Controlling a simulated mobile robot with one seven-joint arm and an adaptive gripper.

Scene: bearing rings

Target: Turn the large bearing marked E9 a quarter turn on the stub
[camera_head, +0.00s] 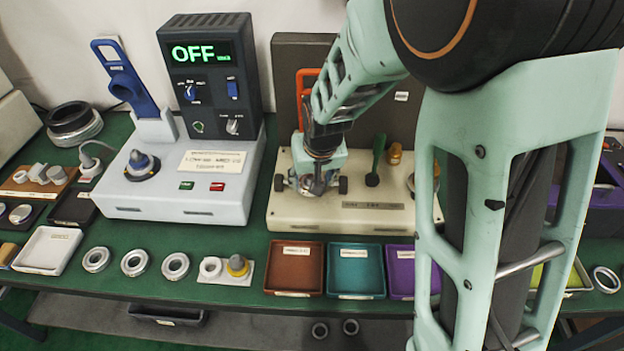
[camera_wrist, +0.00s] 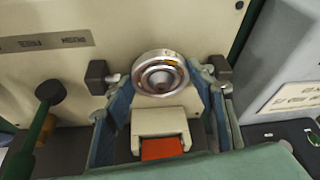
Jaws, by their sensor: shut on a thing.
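The large bearing (camera_wrist: 160,72), a shiny metal ring, sits on the stub of the cream press fixture (camera_head: 290,213). I cannot read its E9 mark in either view. My gripper (camera_head: 312,183) reaches down over the fixture. In the wrist view its two bluish fingers (camera_wrist: 160,84) stand on either side of the bearing, shut on it. The stub's centre shows inside the ring. In the head view the gripper largely hides the bearing.
Black knobs (camera_wrist: 97,77) flank the bearing closely. A cream block with an orange-red part (camera_wrist: 162,148) stands behind it. A green-handled lever (camera_head: 376,160) is to the right. A grey unit with an OFF display (camera_head: 207,54) stands left. Brown (camera_head: 295,267) and teal (camera_head: 355,270) trays lie in front.

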